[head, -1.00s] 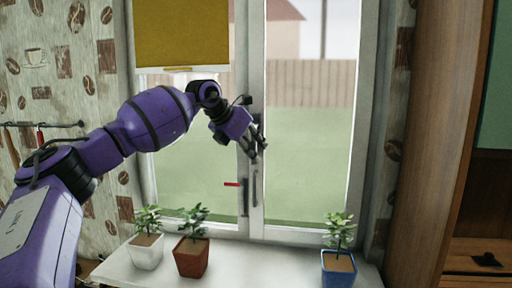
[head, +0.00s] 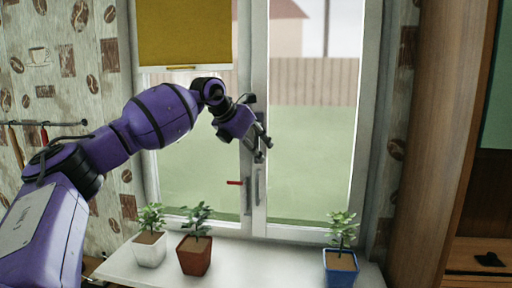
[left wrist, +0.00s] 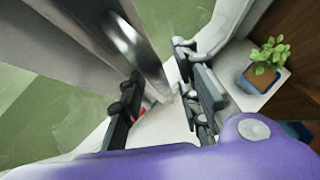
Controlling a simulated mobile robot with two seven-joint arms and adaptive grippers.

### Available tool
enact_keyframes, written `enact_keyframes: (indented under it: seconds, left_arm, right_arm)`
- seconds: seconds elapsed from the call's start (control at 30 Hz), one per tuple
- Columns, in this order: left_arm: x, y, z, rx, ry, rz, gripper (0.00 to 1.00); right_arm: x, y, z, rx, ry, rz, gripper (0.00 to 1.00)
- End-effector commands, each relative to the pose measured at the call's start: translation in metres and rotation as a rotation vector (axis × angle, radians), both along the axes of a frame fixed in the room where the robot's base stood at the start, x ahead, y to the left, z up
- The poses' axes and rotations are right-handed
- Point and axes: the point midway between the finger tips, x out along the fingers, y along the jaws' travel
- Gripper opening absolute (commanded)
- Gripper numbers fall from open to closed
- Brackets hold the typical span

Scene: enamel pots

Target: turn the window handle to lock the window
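The window (head: 310,140) has two sashes that appear closed. A grey upright handle (head: 257,187) is on the middle frame, with a second narrow upright grey bar (head: 247,197) just left of it. A small red piece (head: 235,183) sticks out to the left. My left gripper (head: 262,149) is in front of the middle frame, above the handle, its fingers pointing down. In the left wrist view the fingers (left wrist: 160,105) are apart, and a long grey metal bar (left wrist: 145,60), probably the handle, reaches toward the gap between them. I cannot tell if they touch. My right gripper is out of view.
A white potted plant (head: 149,249), a red-brown one (head: 195,255) and a blue one (head: 340,268) stand on the white sill (head: 262,265). A yellow blind (head: 183,35) covers the upper left pane. A wooden cabinet (head: 440,150) stands at the right.

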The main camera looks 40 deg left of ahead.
Motion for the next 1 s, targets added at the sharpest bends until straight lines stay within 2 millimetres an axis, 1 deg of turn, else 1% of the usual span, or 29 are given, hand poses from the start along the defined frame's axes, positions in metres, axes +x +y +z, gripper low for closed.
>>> enact_keyframes:
  seconds: [0.17,0.27,0.5,0.6,0.8,1.0]
  left_arm:
    - [-0.007,0.001,0.007,0.001,0.000,0.001,0.31]
    - [-0.019,0.002,0.018,0.004,0.001,0.002,0.31]
    - [-0.058,0.004,0.056,0.007,0.003,0.006,0.31]
    - [-0.069,0.004,0.067,0.007,0.003,0.004,0.31]
    - [-0.082,0.003,0.080,0.004,0.002,0.001,0.31]
    - [-0.086,0.003,0.084,0.000,0.000,0.000,0.31]
  right_arm:
    - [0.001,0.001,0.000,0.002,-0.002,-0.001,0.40]
    - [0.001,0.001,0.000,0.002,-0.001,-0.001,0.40]
    - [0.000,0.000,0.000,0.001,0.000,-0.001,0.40]
    - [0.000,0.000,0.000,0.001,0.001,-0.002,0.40]
    - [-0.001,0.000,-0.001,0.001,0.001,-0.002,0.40]
    - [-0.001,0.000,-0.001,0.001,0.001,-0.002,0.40]
